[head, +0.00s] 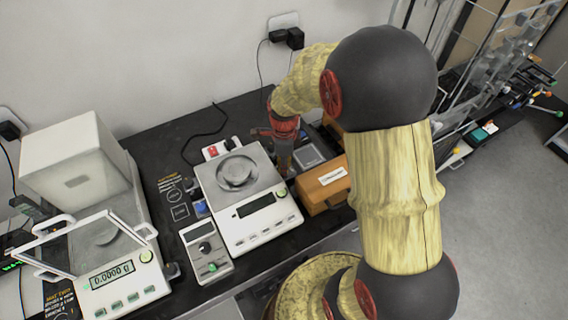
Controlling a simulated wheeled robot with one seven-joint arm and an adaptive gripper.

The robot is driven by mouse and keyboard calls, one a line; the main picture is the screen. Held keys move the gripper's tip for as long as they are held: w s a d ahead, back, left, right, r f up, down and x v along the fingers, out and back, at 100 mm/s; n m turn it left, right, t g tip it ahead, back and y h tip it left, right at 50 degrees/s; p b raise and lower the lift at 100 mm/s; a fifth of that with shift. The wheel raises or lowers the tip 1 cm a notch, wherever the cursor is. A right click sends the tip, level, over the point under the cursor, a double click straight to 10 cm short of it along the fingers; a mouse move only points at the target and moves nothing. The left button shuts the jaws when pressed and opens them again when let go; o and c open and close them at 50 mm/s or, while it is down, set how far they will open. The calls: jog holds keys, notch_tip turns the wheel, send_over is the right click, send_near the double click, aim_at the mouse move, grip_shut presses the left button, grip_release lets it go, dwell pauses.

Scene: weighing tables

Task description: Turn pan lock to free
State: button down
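No part in the head view is clearly readable as the pan lock. The middle balance (222,223) has a round metal pan (237,173), a dark display (256,205) and a small green round part (281,194) at its right front. In front of it lies a small grey control box (206,262) with a black knob (205,247) and a green knob (212,267). My gripper (284,167) points down just right of the middle balance's rear, apart from the control box. Its fingertips are small and partly hidden, so I cannot tell whether they are open.
A left balance (127,290) reads zeros, with its glass door frame (85,245) tilted open and a white box (75,165) behind. A wooden box (318,186) stands right of my gripper. A red switch (212,151) is behind the middle balance.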

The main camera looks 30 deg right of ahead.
dwell(0.4)
jog(key=c, duration=1.5)
grip_release()
jog(key=shift+r, duration=3.95)
